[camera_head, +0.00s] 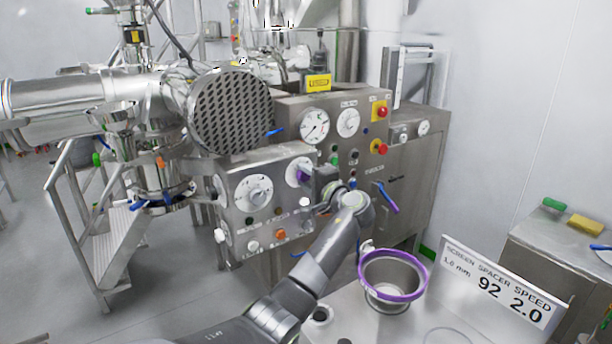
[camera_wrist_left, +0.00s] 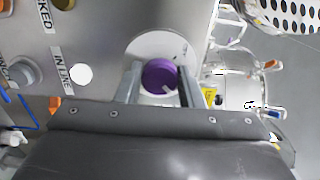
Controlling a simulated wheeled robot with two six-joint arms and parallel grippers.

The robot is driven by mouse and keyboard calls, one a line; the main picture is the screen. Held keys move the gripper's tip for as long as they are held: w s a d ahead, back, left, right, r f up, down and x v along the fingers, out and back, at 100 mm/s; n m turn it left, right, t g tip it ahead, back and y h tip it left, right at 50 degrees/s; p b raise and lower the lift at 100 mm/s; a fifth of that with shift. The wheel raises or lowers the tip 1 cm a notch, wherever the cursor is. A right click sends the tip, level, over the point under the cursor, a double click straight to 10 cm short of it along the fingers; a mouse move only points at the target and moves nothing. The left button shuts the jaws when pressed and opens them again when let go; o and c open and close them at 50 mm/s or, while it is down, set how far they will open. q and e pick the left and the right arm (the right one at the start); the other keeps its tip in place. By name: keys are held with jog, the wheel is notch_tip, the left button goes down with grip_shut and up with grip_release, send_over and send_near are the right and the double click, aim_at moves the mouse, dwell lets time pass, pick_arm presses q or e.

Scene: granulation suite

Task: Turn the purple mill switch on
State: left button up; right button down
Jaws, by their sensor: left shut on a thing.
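The purple mill switch (camera_head: 304,174) is a round knob on a pale round plate on the steel control panel. In the left wrist view the purple knob (camera_wrist_left: 160,75) sits between the two fingers of my left gripper (camera_wrist_left: 160,88), with a small white mark near its lower right. My left gripper (camera_head: 318,180) is shut on the knob, its arm reaching up from the bottom of the head view and hiding part of the panel. The knob's setting cannot be read clearly. My right gripper does not show.
A white dial (camera_head: 253,194) sits left of the knob, with several small buttons below. A blue-handled lever (camera_head: 388,198) sticks out at the right. A purple-rimmed bowl (camera_head: 395,275) and a sign (camera_head: 503,287) stand on the steel surface in front. A perforated disc (camera_head: 232,110) hangs above left.

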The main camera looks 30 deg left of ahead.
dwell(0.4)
pick_arm(q)
jog(key=o, duration=1)
jog(key=shift+s+d+f+b, duration=0.2)
jog(key=shift+d+b, duration=0.1)
jog(key=shift+d, duration=0.25)
jog(key=b+v, duration=0.6)
jog(key=v, duration=1)
jog(key=shift+r, duration=0.15)
jog(key=shift+d, duration=0.15)
